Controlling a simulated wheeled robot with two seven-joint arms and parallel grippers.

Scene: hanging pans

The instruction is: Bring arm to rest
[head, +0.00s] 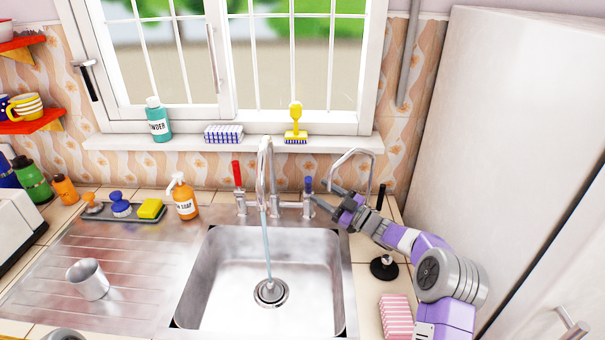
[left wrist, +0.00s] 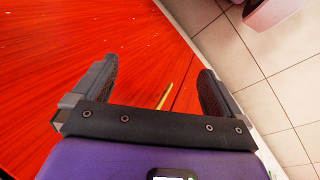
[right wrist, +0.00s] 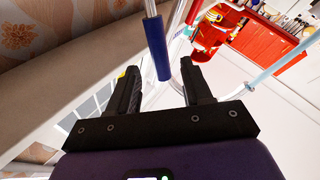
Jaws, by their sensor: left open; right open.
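My right gripper (head: 322,197) reaches in from the right, behind the sink's right back corner, with its fingers pointing at the blue tap handle (head: 308,184). In the right wrist view its two fingers (right wrist: 160,76) are apart with nothing held, and the blue handle (right wrist: 157,48) shows just beyond the gap between the tips. I cannot tell whether they touch. My left gripper (left wrist: 158,68) shows only in its wrist view, open and empty, over a red wood-grained surface (left wrist: 80,35).
A stream of water (head: 266,238) falls from the faucet (head: 264,160) into the sink (head: 220,275). A red-handled tap (head: 237,174) stands left of it. A black stopper (head: 384,268) and a pink striped sponge (head: 396,317) lie near my right forearm. A tall white cabinet (head: 500,110) stands to the right.

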